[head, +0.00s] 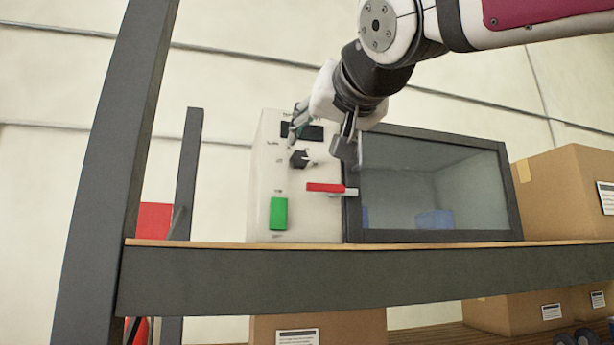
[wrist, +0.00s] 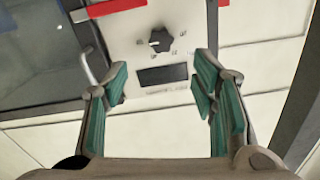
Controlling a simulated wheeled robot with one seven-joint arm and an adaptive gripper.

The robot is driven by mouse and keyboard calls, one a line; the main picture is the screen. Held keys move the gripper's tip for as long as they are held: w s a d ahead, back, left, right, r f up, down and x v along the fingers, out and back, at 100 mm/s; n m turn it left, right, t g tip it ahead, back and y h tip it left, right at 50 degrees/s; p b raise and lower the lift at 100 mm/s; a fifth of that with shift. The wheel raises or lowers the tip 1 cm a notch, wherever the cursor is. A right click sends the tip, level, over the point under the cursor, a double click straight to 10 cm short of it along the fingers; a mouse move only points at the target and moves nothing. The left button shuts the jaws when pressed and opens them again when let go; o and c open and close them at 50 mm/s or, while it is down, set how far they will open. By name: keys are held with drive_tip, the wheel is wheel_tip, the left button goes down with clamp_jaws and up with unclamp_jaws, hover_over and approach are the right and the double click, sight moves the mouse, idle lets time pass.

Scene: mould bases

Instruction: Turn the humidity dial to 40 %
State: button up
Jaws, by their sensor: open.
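A black dial (head: 300,158) sits on the pale front panel (head: 264,185) of a chamber, below a dark display (head: 314,133). The dial also shows in the wrist view (wrist: 160,39), which sees the panel upside down, with small marks around it too small to read. I cannot tell its setting. My gripper (head: 321,136) is open and empty in front of the upper panel, one finger on each side of the display. In the wrist view the fingertips (wrist: 160,77) frame the display, and the dial lies beyond them, apart from both.
A red-handled lever (head: 325,187) sticks out below and right of the dial. A green switch (head: 279,213) is lower on the panel. The chamber's glass door (head: 430,190) is to the right. A cardboard box (head: 560,195) stands beside it, and a shelf post (head: 110,150) rises at left.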

sight(301, 157)
drive_tip(key=p+x, duration=0.2)
drive_tip(key=x, duration=0.8)
drive_tip(key=shift+w+a+f, duration=0.1)
drive_tip(key=shift+w, duration=0.1)
drive_tip(key=c, duration=1.2)
